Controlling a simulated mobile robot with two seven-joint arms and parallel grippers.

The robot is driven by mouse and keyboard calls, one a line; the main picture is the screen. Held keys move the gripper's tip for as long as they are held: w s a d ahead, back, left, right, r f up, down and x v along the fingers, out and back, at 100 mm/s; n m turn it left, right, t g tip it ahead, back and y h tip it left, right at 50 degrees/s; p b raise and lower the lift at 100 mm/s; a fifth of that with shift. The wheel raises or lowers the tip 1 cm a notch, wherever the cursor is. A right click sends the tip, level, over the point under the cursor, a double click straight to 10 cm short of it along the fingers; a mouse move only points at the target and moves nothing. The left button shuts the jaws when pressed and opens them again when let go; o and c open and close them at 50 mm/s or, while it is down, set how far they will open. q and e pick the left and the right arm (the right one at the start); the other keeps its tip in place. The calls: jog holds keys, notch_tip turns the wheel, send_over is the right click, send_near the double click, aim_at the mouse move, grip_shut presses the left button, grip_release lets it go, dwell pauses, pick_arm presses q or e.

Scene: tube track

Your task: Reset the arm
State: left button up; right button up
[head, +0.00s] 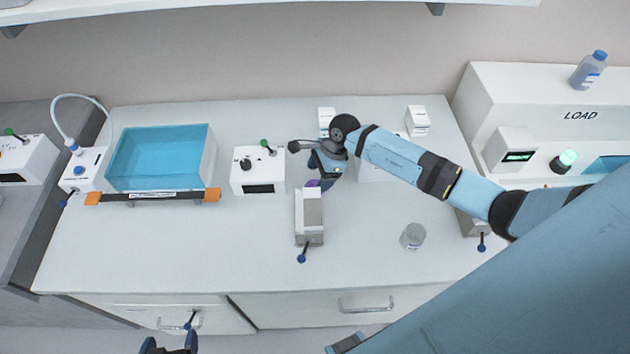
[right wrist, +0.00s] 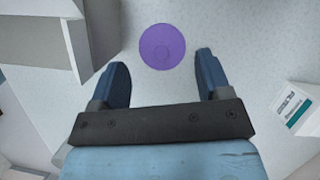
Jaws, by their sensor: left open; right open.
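My right arm (head: 405,165) reaches in from the right over the white counter. Its gripper (head: 318,178) hangs low over the middle of the counter, partly hidden by the wrist. In the right wrist view the right gripper (right wrist: 165,80) is open and empty. A round purple thing (right wrist: 162,47) lies just ahead of the gap between its fingertips, and a bit of it shows in the head view (head: 313,183). My left gripper (head: 170,344) is at the bottom edge of the head view, in front of the counter, open, mostly cut off.
A grey-white block device with a blue-knobbed lever (head: 309,217) stands close by the right gripper. A white control box (head: 257,170), a blue water bath (head: 160,158) and a clear jar (head: 412,236) stand on the counter. A LOAD machine (head: 540,100) is at the right.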

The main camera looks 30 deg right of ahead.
jog(key=v, duration=0.8)
jog(key=shift+r+b, duration=0.2)
jog(key=shift+b, duration=0.2)
